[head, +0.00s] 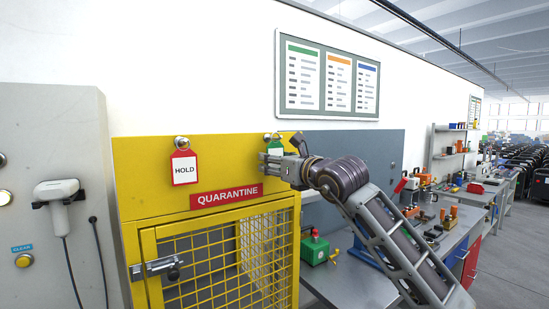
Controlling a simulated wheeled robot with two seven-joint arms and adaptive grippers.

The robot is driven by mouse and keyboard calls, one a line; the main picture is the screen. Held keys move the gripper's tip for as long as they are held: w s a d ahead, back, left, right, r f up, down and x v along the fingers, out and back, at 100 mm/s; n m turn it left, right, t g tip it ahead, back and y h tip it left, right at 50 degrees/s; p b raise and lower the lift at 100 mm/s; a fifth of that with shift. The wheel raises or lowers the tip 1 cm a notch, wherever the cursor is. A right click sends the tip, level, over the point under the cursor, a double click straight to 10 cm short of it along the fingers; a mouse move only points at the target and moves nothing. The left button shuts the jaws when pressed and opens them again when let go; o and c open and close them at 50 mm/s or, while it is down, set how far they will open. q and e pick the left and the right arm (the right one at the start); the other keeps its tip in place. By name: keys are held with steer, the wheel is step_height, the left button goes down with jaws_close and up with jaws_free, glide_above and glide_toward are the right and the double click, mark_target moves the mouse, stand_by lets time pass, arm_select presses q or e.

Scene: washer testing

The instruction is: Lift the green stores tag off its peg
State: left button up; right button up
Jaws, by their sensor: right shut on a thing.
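The green stores tag (274,147) hangs at its peg (267,137) on the right end of the yellow board. Only its upper part shows; my right gripper hides the rest. My right gripper (264,158) reaches in from the right and is shut on the tag. I cannot tell whether the tag still rests on the peg. My left gripper is not in view.
A red HOLD tag (184,168) hangs on another peg to the left. Below are a red QUARANTINE sign (227,196) and a yellow mesh cage (215,262). A grey bench (345,285) with a green box (314,248) stands right of the cage.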

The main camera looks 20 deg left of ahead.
steer(key=shift+r, duration=0.35)
stand_by(0.3)
steer(key=shift+d, duration=0.1)
steer(key=shift+s+d+b, duration=0.1)
steer(key=shift+b, duration=0.2)
steer(key=shift+s+d, duration=0.2)
steer(key=shift+d, duration=0.1)
steer(key=shift+s+d+b, duration=0.1)
steer(key=shift+b, duration=0.25)
steer(key=shift+s+d+r, duration=0.15)
steer(key=shift+s+d, duration=0.1)
steer(key=shift+d+b, duration=0.1)
steer(key=shift+b, duration=0.2)
steer(key=shift+s+d, duration=0.35)
steer(key=shift+s, duration=0.05)
steer(key=shift+s+d+b, duration=0.1)
steer(key=shift+b, duration=0.25)
